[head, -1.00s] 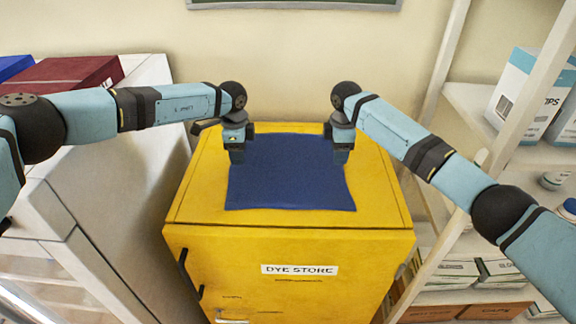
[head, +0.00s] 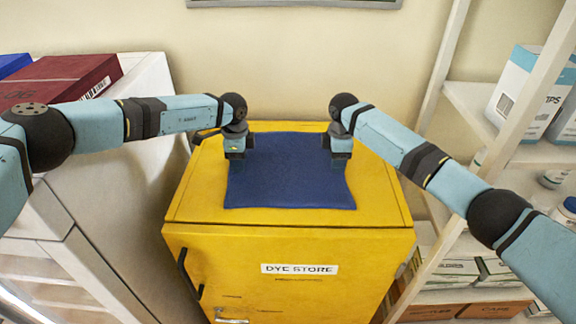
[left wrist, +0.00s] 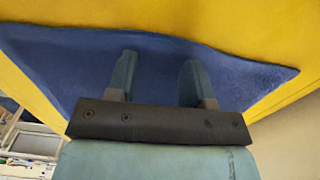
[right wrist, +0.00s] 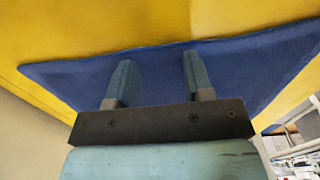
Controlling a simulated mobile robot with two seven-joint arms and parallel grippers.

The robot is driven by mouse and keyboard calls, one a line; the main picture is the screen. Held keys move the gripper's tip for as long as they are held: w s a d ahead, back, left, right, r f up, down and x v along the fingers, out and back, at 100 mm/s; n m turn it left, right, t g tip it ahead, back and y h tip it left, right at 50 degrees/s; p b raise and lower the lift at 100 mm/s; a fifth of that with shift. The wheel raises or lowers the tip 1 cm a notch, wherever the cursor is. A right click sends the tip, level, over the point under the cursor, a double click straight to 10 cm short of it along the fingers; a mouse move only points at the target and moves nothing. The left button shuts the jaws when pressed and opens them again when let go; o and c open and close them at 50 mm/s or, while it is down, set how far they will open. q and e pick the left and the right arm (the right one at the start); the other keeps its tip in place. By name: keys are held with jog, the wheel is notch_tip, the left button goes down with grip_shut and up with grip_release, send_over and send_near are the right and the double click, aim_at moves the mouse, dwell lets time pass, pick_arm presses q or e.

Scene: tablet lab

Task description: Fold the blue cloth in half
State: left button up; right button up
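The blue cloth (head: 288,178) lies flat and spread out on top of the yellow cabinet (head: 384,205). My left gripper (head: 236,158) is over the cloth's left edge toward the back. In the left wrist view its two fingers (left wrist: 155,75) stand apart with blue cloth (left wrist: 240,75) behind them. My right gripper (head: 340,160) is over the cloth's right side toward the back. In the right wrist view its fingers (right wrist: 157,75) are also apart over the cloth (right wrist: 75,80). Whether the fingertips touch the cloth cannot be told.
The cabinet bears a "DYE STORE" label (head: 299,269) and a door handle (head: 188,276). A white unit with a dark red box (head: 60,80) stands at left. White shelves with boxes (head: 528,95) stand at right. A wall is close behind the cabinet.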

pick_arm(q)
grip_shut()
pick_arm(e)
jog(key=shift+f, duration=0.1)
grip_shut()
pick_arm(q)
jog(key=shift+r, duration=0.1)
